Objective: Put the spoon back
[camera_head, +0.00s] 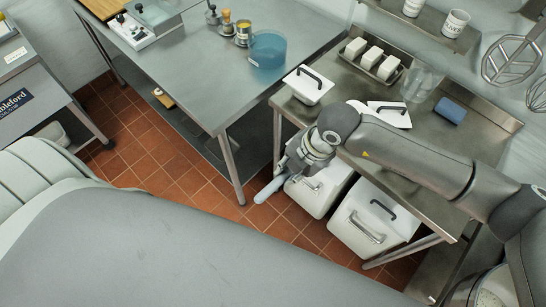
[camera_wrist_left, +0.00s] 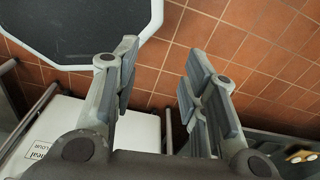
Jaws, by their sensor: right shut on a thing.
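My right gripper (camera_head: 287,172) hangs over the gap in front of the right table, above the floor, near the white bins. It is shut on a pale blue-grey, rounded long piece (camera_head: 268,191), which sticks out down and left. This looks like part of the spoon; the rest of it is hidden by the gripper. My left gripper (camera_wrist_left: 160,75) shows in the left wrist view with its two fingers wide apart and nothing between them, over the tiled floor. It is not seen in the head view.
White lidded bins (camera_head: 352,236) stand under the right steel table (camera_head: 350,117). On that table are a white lidded box (camera_head: 308,88), a tray with white blocks (camera_head: 347,62) and a blue block (camera_head: 451,110). A blue clear tub (camera_head: 267,50) stands on the left steel table (camera_head: 196,75).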

